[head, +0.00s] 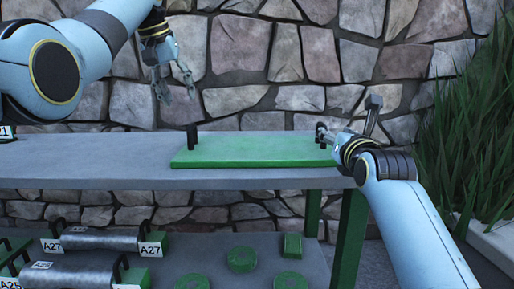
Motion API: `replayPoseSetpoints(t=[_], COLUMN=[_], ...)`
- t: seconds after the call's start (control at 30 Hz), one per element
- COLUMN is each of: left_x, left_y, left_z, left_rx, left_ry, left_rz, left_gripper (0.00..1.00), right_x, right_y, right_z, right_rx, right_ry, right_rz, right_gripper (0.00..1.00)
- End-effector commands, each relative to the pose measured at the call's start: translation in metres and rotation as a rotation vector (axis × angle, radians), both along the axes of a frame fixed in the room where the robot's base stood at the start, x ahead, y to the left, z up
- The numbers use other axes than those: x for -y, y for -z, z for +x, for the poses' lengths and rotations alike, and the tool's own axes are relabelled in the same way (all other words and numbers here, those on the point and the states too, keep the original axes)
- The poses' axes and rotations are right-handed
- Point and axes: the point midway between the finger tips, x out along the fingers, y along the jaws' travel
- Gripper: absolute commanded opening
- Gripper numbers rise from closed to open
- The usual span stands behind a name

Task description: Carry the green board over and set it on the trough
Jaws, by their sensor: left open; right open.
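The green board (250,151) lies flat on the grey upper shelf (90,172), toward its right end. A black upright handle (192,137) stands at the board's left end. Another dark upright post shows at its right end, partly hidden by my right gripper (322,134). My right gripper is open at that right handle; I cannot tell whether it touches it. My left gripper (175,86) is open and empty, pointing down in the air above and left of the left handle. I cannot make out a trough for certain.
The lower shelf holds grey cylinders (100,240) with labels such as A27, several green rings (242,258) and a green block (292,245). A stone wall (230,60) stands behind the shelf. Tall grass (470,120) grows at the right.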

Motion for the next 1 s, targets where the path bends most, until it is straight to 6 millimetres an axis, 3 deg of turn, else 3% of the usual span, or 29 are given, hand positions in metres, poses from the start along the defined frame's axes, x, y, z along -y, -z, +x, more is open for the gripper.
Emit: replayPoseSetpoints(t=[0.27, 0.43, 0.83, 1.0], left_x=[0.000, 0.002, 0.015, 0.017], left_y=[0.001, 0.010, 0.077, 0.089], left_z=[0.000, 0.004, 0.030, 0.038], left_rx=[-0.001, -0.003, -0.006, -0.003], left_ry=[0.000, 0.001, 0.001, 0.001], left_rz=[0.000, 0.000, 0.001, 0.000], left_gripper=[0.44, 0.44, 0.44, 0.44], right_x=[0.000, 0.000, 0.000, -0.001], right_y=[0.000, 0.000, -0.001, 0.000], right_z=[0.000, 0.011, 0.084, 0.098], right_rx=[0.000, -0.001, 0.000, 0.000], right_ry=[0.000, -0.002, -0.004, -0.004], right_rz=[0.000, -0.002, -0.003, -0.001], right_gripper=[0.45, 0.45, 0.45, 0.45])
